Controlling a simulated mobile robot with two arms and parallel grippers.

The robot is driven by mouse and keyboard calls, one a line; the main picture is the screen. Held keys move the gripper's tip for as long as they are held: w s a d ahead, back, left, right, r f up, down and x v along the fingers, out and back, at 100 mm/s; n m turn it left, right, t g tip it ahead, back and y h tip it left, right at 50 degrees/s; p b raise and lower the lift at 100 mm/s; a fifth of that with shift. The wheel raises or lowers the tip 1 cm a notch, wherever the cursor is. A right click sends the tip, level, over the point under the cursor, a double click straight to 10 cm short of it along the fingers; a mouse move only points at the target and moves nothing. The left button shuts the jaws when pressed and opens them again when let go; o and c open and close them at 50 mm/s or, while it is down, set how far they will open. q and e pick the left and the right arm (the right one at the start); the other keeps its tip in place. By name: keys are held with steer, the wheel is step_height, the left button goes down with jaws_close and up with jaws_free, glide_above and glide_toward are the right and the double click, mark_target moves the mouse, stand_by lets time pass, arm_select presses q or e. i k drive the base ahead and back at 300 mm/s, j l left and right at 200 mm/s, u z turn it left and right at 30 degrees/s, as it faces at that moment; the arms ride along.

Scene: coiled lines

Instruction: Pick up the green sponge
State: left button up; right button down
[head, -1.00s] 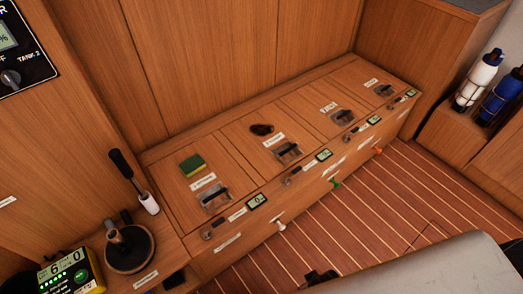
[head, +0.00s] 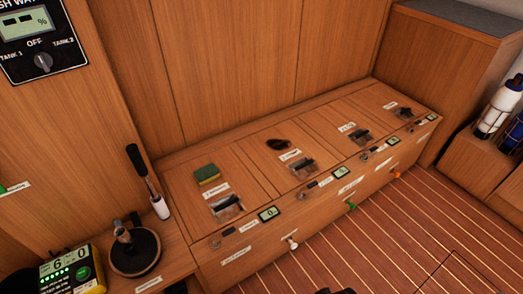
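The green sponge (head: 208,173) lies on top of the leftmost lid of the long wooden bench. It has a green upper face and a thin yellowish side. It sits behind that lid's metal latch (head: 227,207) and a small white label. Nothing covers it. Neither of my grippers can be made out. A small dark shape at the bottom edge of the view is too cut off to identify.
The wooden bench (head: 250,246) has several lids with latches and small displays. A dark brown object (head: 279,144) lies on the second lid. A black-handled lever (head: 147,181) stands left of the bench. The striped floor (head: 400,230) in front is clear.

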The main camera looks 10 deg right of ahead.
mark_target(204, 175)
steer(key=i+l, duration=0.2)
steer(key=l, duration=0.15)
steer(key=i+l, duration=0.2)
steer(key=l, duration=0.15)
steer(key=i+l+u, duration=0.1)
steer(key=l, duration=0.3)
steer(key=i+l, duration=0.3)
